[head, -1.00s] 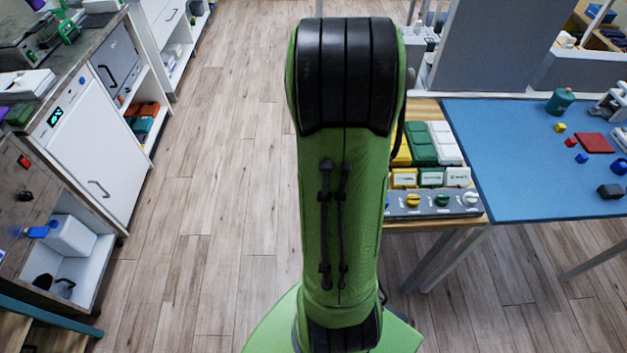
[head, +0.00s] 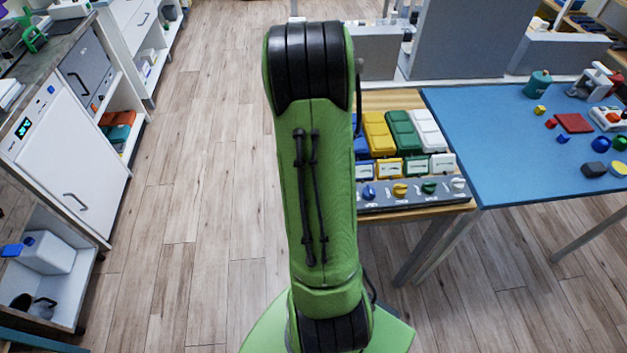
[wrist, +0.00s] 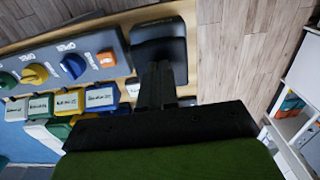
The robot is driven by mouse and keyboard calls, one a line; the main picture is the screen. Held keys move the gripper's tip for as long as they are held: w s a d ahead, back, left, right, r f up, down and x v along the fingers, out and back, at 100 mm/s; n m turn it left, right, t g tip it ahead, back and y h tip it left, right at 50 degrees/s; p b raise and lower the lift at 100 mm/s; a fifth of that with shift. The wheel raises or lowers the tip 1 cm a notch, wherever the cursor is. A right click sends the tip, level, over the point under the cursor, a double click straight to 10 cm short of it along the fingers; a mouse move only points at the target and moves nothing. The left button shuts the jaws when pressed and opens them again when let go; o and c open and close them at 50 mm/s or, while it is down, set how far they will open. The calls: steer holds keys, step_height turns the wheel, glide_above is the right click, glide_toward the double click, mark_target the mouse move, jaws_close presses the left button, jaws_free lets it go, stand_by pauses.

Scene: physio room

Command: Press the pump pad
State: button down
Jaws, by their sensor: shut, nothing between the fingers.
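A black pad with a raised rim (wrist: 158,32) lies on the wooden table at the end of the grey knob panel in the wrist view. It looks like the pump pad, but I cannot read a label on it. My gripper (wrist: 157,68) is shut and empty, its dark fingertips overlapping the near part of the pad in the picture. I cannot tell whether they touch it. In the head view my arm hides the gripper and the pad.
The grey panel (head: 415,192) carries coloured knobs, with labelled blocks and coloured cases behind it. A blue-topped table (head: 500,150) with small objects stands at right. A white cabinet (head: 70,180) stands at left; floor between is clear.

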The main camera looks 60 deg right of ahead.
steer(key=shift+f, duration=0.1)
step_height(320, 180, down, 3)
steer(key=b, duration=0.2)
steer(key=shift+f+b, duration=0.2)
steer(key=shift+b, duration=0.2)
steer(key=shift+s+a, duration=0.25)
steer(key=shift+a, duration=0.05)
steer(key=shift+r, duration=0.1)
steer(key=shift+w+r+p, duration=0.1)
steer(key=shift+r+p, duration=0.3)
steer(key=shift+p, duration=0.1)
step_height(320, 180, up, 14)
steer(key=p, duration=0.5)
steer(key=shift+w+d, duration=0.15)
steer(key=shift+d, duration=0.15)
steer(key=shift+f, duration=0.1)
